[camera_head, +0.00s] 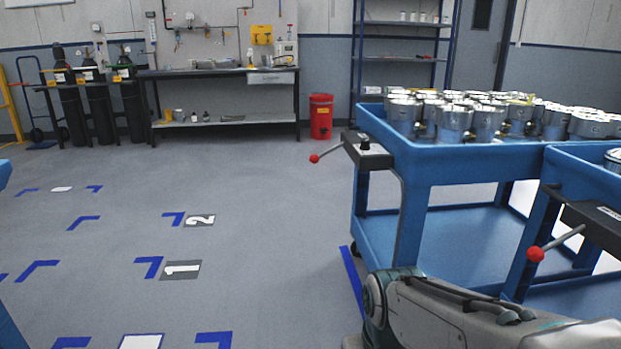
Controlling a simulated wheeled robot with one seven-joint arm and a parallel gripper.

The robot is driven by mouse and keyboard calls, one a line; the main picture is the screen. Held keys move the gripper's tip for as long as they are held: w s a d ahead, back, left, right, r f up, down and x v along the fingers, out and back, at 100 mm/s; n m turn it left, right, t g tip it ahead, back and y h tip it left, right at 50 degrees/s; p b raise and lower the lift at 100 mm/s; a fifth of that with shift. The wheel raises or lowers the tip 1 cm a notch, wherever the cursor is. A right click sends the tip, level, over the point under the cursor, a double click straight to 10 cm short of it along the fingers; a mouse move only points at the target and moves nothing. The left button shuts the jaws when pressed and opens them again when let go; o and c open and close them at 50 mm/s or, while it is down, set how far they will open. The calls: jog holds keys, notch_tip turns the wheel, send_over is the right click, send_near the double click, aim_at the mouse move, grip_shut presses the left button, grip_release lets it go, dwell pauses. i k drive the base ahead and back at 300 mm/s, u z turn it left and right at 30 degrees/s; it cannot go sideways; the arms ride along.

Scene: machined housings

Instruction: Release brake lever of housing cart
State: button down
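A blue housing cart (445,158) stands at the right, its top tray filled with several silver machined housings (452,121). A dark brake box (367,152) is on the cart's left corner. A lever with a red ball knob (314,158) sticks out of the box to the left, sloping down slightly toward the knob. A second blue cart (580,180) is nearer at the right edge, with its own brake lever and red knob (535,254). Part of my arm shows at the bottom right, below the carts. My gripper is not in view.
The grey floor is open left of the carts, with blue corner marks and number plates 2 (199,220) and 1 (181,269). A workbench (215,73), gas cylinders (100,105), a red bin (321,117) and a shelf (402,55) line the back wall.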

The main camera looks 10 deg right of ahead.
aim_at(313, 158)
jog(key=k, duration=0.2)
jog(key=u, duration=0.8)
jog(key=i, duration=1.45)
jog(key=z, duration=0.9)
jog(key=i, duration=0.5)
jog(key=z, duration=0.5)
